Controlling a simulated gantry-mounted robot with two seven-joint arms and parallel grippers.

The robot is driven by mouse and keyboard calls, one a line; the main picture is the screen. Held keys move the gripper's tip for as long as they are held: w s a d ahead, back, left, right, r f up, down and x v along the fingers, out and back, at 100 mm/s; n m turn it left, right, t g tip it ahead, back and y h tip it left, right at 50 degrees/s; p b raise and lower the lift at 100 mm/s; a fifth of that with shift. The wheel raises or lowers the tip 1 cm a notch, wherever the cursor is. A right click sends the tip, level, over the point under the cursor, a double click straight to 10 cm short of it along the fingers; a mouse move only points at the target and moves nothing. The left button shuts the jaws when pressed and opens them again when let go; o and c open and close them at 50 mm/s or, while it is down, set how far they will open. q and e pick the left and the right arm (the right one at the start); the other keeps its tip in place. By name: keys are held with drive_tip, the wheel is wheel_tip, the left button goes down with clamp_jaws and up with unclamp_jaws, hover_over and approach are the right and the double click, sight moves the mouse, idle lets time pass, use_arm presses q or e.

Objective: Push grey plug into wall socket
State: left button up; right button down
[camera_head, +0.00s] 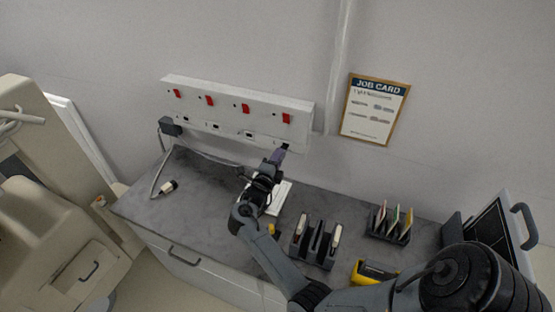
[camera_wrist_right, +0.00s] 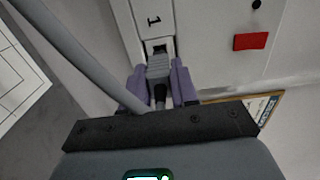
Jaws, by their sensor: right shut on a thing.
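The grey plug (camera_wrist_right: 158,66) is held between the purple fingers of my right gripper (camera_wrist_right: 160,84), which is shut on it. In the wrist view the plug's front end is at the lower edge of a dark socket opening (camera_wrist_right: 157,44); I cannot tell how far it is in. In the head view my right gripper (camera_head: 279,155) is at the right-most socket of the white wall panel (camera_head: 235,100), and its fingers hide the plug. A grey cable (camera_wrist_right: 85,60) crosses the left of the wrist view. My left gripper is not in view.
The panel has several red switches (camera_head: 245,108). A dark plug (camera_head: 171,126) sits at its left end, its cable running to a connector (camera_head: 168,188) on the grey counter (camera_head: 200,215). Slotted holders (camera_head: 314,243) and a card rack (camera_head: 390,224) stand to the right.

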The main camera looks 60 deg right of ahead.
idle(0.6)
drive_tip(key=shift+b, duration=0.3)
idle(0.4)
idle(0.7)
drive_tip(key=shift+w+d+b, duration=0.1)
drive_tip(key=shift+d+b, duration=0.5)
drive_tip(key=shift+b, duration=0.05)
drive_tip(key=shift+w+d+b, duration=0.2)
drive_tip(key=shift+d+b, duration=0.55)
drive_tip(key=shift+d, duration=0.3)
drive_tip(key=c, duration=1.3)
unclamp_jaws()
drive_tip(key=o, duration=0.5)
drive_tip(key=shift+d, duration=0.1)
